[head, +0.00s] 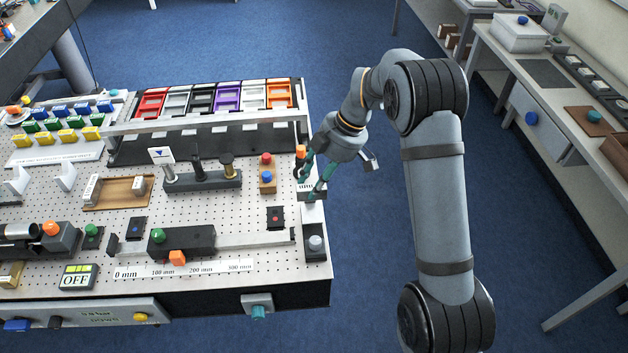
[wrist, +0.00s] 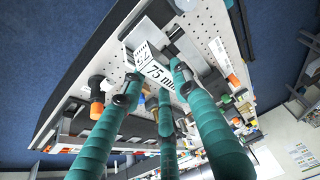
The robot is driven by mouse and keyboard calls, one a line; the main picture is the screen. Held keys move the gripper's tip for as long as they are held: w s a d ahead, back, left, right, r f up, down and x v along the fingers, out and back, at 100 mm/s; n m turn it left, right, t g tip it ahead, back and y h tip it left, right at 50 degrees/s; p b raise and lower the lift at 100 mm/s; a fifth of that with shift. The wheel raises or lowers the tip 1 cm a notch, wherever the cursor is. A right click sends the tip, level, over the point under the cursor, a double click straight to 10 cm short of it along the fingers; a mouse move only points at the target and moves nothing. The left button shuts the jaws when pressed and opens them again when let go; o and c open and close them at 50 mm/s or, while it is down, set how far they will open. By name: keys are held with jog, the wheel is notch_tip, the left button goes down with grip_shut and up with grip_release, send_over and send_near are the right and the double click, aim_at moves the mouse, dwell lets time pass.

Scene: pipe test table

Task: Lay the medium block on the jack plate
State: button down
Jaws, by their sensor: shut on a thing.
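My gripper (head: 312,192) has teal fingers and is at the right end of the pegboard table. In the wrist view the fingers (wrist: 150,92) are closed around a white block (wrist: 152,68) marked "75 mm", which I take as the medium block. In the head view the block (head: 306,187) is small and partly hidden by the fingers. The jack (head: 315,243), with a pale flat top and a grey knob, stands at the table's right edge, just below my gripper in the picture. I cannot tell whether the block touches the plate.
A wooden tray (head: 117,204) holds other white blocks to the left. A small stand with red and blue knobs (head: 267,176) and an orange-topped post (head: 300,152) are close to my gripper. A dark clamp with a rail (head: 180,240) lies left of the jack.

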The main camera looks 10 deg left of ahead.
jog(key=shift+f+b, duration=0.1)
jog(key=shift+b, duration=0.3)
notch_tip(320, 180, down, 7)
jog(key=b, duration=0.7)
jog(key=shift+f+b, duration=0.45)
jog(key=shift+b, duration=0.25)
jog(key=c, duration=1.2)
grip_release()
jog(key=shift+r, duration=0.1)
jog(key=v, duration=1.2)
